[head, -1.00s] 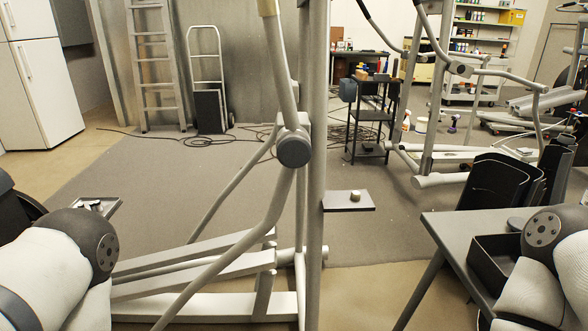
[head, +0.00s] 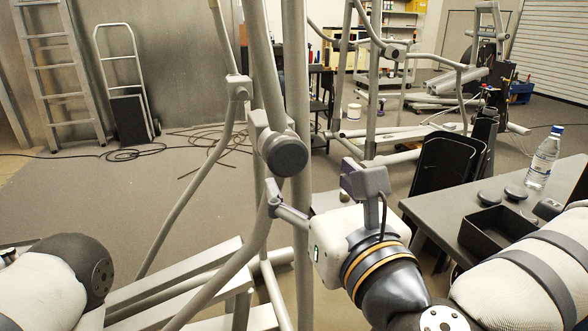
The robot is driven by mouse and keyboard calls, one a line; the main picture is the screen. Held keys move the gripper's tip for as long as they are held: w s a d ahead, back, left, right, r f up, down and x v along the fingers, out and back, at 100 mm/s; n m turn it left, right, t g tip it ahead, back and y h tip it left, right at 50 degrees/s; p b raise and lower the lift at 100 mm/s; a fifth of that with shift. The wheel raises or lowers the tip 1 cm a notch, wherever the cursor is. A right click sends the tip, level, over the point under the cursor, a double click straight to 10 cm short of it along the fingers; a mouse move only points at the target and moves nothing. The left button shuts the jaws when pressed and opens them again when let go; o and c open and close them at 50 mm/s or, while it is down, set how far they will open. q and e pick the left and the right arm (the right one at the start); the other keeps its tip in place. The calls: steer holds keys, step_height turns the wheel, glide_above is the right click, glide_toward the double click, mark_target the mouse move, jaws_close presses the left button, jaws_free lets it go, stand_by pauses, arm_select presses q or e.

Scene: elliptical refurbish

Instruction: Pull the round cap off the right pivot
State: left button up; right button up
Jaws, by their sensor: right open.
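The round dark grey cap (head: 286,156) sits on the right pivot (head: 258,124) of the near elliptical, facing me, in the head view. My right gripper (head: 312,182) is open and empty. Its fingers are spread just below and to the right of the cap. The left finger's tip appears close to the handle bar under the pivot; I cannot tell whether it touches. The right finger stands to the right of the upright post (head: 298,80). My left gripper is out of view; only my left arm shows at lower left.
A grey table (head: 428,207) at right bears a black open tray (head: 488,232), dark round discs (head: 515,192) and a water bottle (head: 543,158). Black panels (head: 440,165) stand behind it. The elliptical's post and handle bars crowd the middle. Cables (head: 125,154) lie on the floor behind.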

mark_target(289, 156)
steer(key=x, duration=1)
steer(key=shift+w+a+f, duration=0.15)
steer(key=shift+w+a, duration=0.05)
steer(key=c, duration=1.8)
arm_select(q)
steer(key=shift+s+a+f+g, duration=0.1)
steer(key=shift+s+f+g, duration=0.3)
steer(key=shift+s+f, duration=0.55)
arm_select(e)
steer(key=shift+s, duration=0.1)
steer(key=shift+c, duration=0.2)
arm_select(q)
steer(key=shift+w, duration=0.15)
